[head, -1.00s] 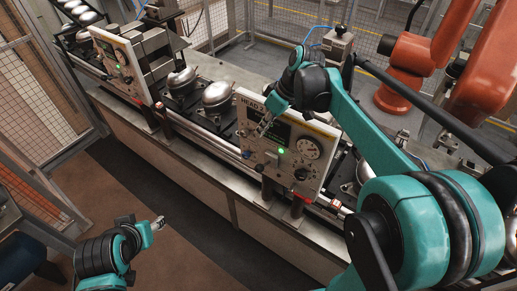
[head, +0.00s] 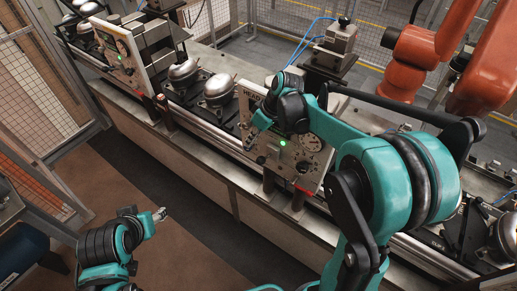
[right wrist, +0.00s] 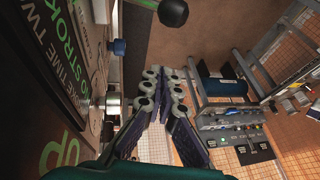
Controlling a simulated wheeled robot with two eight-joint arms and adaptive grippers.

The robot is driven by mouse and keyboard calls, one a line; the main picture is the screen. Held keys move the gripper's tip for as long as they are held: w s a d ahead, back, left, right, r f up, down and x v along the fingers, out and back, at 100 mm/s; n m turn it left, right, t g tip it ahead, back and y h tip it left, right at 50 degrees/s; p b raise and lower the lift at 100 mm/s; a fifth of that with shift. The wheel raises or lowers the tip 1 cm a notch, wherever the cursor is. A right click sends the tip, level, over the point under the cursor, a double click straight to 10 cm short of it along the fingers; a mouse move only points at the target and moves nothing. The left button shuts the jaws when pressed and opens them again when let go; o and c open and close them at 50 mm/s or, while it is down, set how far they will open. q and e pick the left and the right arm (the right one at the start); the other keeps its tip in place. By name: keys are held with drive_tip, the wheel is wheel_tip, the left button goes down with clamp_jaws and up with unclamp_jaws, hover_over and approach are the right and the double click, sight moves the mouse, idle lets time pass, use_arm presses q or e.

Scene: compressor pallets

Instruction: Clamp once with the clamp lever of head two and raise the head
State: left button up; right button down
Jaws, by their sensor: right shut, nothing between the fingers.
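The head two panel (head: 318,172) is a light upright plate with a lit green lamp, a round dial and small controls; my right arm covers part of its front. My right gripper (head: 250,146) is at the panel's left side, its fingers shut and empty. In the right wrist view the shut fingers (right wrist: 165,92) point away from the camera, beside the lettered panel face (right wrist: 62,85). A dark ball knob on a rod (right wrist: 172,12) stands beyond the fingertips, apart from them; I cannot tell whether it is the clamp lever. My left gripper (head: 160,214) is low at left, too small to read.
A silver knob (right wrist: 112,102) and a blue knob (right wrist: 118,46) stick out from the panel near the fingers. Another head panel (head: 118,55) stands farther left, with compressors (head: 218,90) between. An orange robot arm (head: 415,55) is behind. The floor in front is clear.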

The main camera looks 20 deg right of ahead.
sight(265, 158)
drive_tip(key=s+d+f, duration=0.1)
drive_tip(key=s+f, duration=0.1)
drive_tip(key=s, duration=0.1)
drive_tip(key=shift+d, duration=0.4)
drive_tip(key=shift+w, duration=0.1)
drive_tip(key=shift+s+a+f+h, duration=0.15)
drive_tip(key=shift+s+a+h, duration=0.05)
drive_tip(key=shift+a+h, duration=0.1)
